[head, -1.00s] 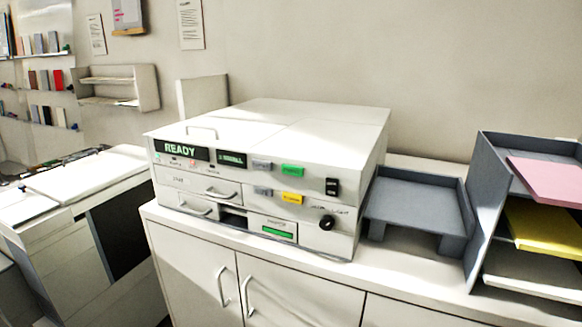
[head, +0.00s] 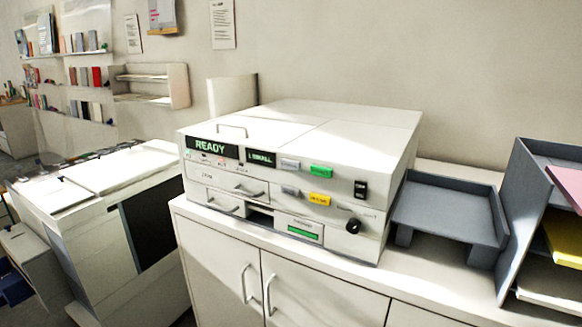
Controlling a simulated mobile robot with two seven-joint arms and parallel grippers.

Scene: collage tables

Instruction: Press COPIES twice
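A white copier (head: 300,150) stands on a white cabinet in the middle of the head view. Its dark display (head: 211,147) reads READY in green. A smaller display (head: 260,157) beside it has green text too small to read surely. The front has two grey buttons, the upper one (head: 290,163) and the lower one (head: 291,190), a green button (head: 321,171) and a yellow button (head: 320,199). Their labels are too small to read, so I cannot tell which is COPIES. A black rocker switch (head: 361,189) and a black knob (head: 352,226) sit at the right. Neither gripper is in view.
The cabinet (head: 320,290) has two door handles below the copier. A grey tray (head: 450,205) stands right of the copier, then a grey sorter (head: 515,200) with pink and yellow sheets. Another white machine (head: 85,215) stands at the left. Shelves hang on the wall.

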